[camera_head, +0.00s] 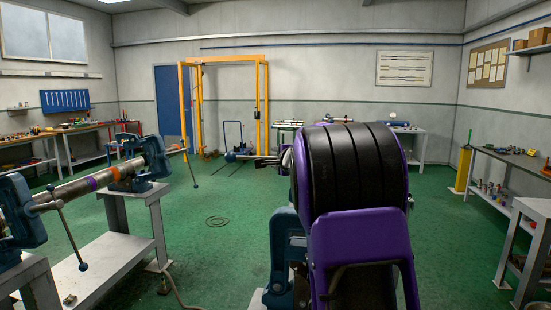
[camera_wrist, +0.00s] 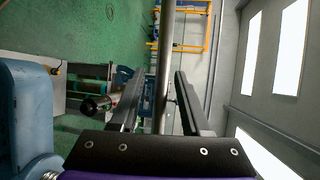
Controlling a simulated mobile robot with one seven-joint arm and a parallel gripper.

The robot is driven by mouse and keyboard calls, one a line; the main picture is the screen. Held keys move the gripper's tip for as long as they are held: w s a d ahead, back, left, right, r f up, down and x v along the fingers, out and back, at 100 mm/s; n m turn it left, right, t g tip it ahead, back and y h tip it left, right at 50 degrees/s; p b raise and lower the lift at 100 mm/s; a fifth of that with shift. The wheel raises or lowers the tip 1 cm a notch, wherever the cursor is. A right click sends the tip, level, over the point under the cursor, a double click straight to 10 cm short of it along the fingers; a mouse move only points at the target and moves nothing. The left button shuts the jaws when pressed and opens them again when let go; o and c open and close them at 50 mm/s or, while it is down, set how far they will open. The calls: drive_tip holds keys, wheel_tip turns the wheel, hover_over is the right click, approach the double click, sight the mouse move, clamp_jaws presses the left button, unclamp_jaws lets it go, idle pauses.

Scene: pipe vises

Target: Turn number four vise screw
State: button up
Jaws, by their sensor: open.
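My gripper (camera_wrist: 158,82) is open in the wrist view, its two dark fingers apart. A grey metal bar (camera_wrist: 164,55) runs lengthwise between them in the picture; I cannot tell its depth or whether it touches a finger. A blue vise body (camera_wrist: 28,115) fills the left edge there, with a round dark metal end (camera_wrist: 92,104) beside the left finger. In the head view my purple and black arm hides most of my gripper and part of a blue vise (camera_head: 283,248). No vise number is readable.
Two blue vises (camera_head: 138,165) on grey stands hold a pipe (camera_head: 72,190) with purple and orange bands at left. A yellow frame (camera_head: 262,105) stands at the back. Benches line the walls. Green floor (camera_head: 220,195) is open in the middle, with a coil lying on it.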

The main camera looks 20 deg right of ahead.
clamp_jaws()
idle(1.4)
